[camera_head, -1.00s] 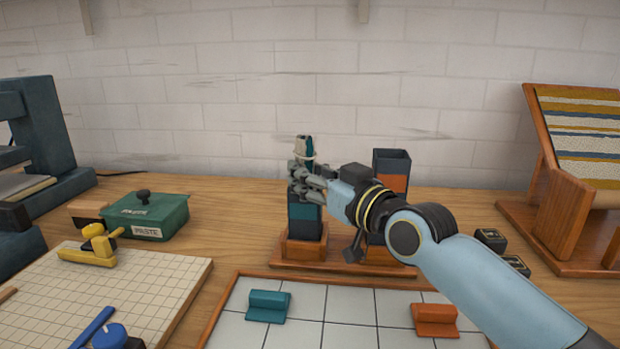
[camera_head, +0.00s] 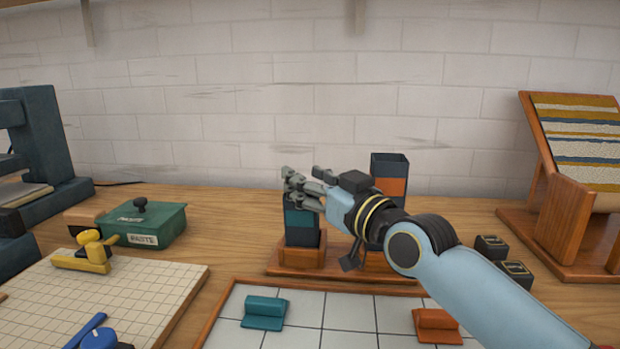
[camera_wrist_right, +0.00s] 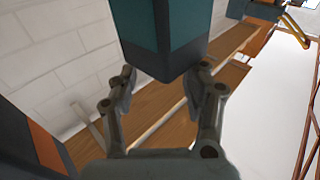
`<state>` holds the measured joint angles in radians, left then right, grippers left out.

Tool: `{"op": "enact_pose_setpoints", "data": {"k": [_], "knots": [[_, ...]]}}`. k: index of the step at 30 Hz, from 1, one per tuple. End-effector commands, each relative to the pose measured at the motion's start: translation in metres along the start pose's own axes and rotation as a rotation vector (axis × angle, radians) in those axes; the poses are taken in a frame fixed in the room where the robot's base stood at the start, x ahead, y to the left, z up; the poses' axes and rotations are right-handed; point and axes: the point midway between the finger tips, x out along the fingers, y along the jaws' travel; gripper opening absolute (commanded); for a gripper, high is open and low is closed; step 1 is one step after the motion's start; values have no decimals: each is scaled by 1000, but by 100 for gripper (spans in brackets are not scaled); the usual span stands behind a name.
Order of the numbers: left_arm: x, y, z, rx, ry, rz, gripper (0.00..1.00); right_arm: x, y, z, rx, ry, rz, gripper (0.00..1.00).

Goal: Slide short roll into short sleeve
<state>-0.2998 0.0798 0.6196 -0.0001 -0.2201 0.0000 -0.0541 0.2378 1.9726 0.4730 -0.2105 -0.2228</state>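The short sleeve (camera_head: 302,222), dark with a teal band, stands upright in the wooden stand (camera_head: 345,271). A taller sleeve (camera_head: 391,170) with an orange band stands to its right. My right gripper (camera_head: 301,183) is at the short sleeve's top. In the right wrist view its fingers are spread apart with nothing between them, close to the dark rim of the short sleeve (camera_wrist_right: 168,40). The teal short roll is not visible in either view now. The inside of the sleeve is hidden. My left gripper is out of view.
A white-tiled tray (camera_head: 350,312) in front holds a teal block (camera_head: 265,312) and an orange block (camera_head: 437,326). A green paste box (camera_head: 150,224) and a gridded board (camera_head: 120,300) lie left. A wooden sample rack (camera_head: 575,200) stands right.

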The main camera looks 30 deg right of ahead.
Motion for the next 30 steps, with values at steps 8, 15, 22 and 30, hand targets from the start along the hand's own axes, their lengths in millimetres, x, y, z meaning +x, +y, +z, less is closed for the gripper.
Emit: {"op": "enact_pose_setpoints", "data": {"k": [8, 15, 22, 30], "knots": [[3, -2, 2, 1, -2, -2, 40, -12, 2, 42, -2, -97, 2, 58], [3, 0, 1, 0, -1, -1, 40, -48, 2, 26, -11, -60, 4, 58], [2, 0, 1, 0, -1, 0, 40, -71, 1, 8, -8, -19, 8, 58], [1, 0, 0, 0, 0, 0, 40, -82, -1, -3, -4, 4, 3, 58]]}}
